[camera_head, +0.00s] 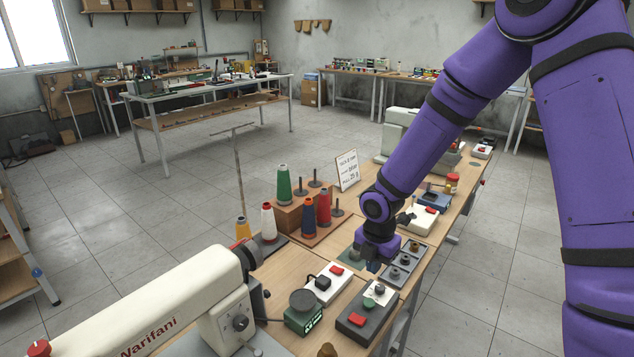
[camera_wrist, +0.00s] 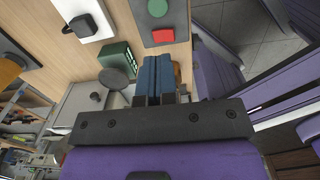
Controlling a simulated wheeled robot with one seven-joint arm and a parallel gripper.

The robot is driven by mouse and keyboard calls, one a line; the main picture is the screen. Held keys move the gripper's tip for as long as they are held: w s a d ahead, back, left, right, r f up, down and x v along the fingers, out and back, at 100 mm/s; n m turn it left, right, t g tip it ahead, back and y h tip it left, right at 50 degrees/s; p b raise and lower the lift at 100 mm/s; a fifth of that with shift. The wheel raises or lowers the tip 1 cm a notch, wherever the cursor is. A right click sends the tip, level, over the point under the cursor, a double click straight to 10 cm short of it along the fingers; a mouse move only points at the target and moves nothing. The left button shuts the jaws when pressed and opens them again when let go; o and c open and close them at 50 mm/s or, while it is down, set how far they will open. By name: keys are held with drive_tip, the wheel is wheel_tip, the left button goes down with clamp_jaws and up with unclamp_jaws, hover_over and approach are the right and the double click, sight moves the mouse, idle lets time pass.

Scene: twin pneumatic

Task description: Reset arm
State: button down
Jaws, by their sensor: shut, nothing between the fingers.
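My purple arm reaches down from the upper right in the head view. My gripper (camera_head: 373,266) hangs over the wooden workbench (camera_head: 270,268), near the switch boxes. In the wrist view the two blue fingers of my gripper (camera_wrist: 158,73) are together, with nothing between them. The fingers hide part of what lies behind them.
A dark box with a green knob and red button (camera_head: 358,320), a green scale (camera_head: 303,312) and a white switch box (camera_head: 326,284) lie near my gripper. Thread cones (camera_head: 284,184) and a sign (camera_head: 347,170) stand behind. A cream sewing machine (camera_head: 150,305) fills the lower left.

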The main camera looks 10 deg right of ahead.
drive_tip(key=s+d+r+m+t+h, duration=0.1)
drive_tip(key=s+d+r+m, duration=0.25)
drive_tip(key=r, duration=0.35)
drive_tip(key=s+d+r+m+t, duration=0.1)
drive_tip(key=s+d+r+m, duration=0.1)
drive_tip(key=r+m, duration=0.45)
drive_tip(key=s+d+r+m+h, duration=0.1)
drive_tip(key=s+d+r+m, duration=0.15)
drive_tip(key=r, duration=0.55)
drive_tip(key=s+d+r+m+t+y, duration=0.1)
drive_tip(key=s+r+m, duration=0.4)
drive_tip(key=s+m, duration=0.2)
drive_tip(key=s+d+r+m+t+y, duration=0.1)
drive_tip(key=s+r+m+t, duration=0.1)
drive_tip(key=s+r+m, duration=0.4)
drive_tip(key=shift+s+m, duration=0.65)
drive_tip(key=shift+s, duration=1.8)
drive_tip(key=shift+r, duration=0.1)
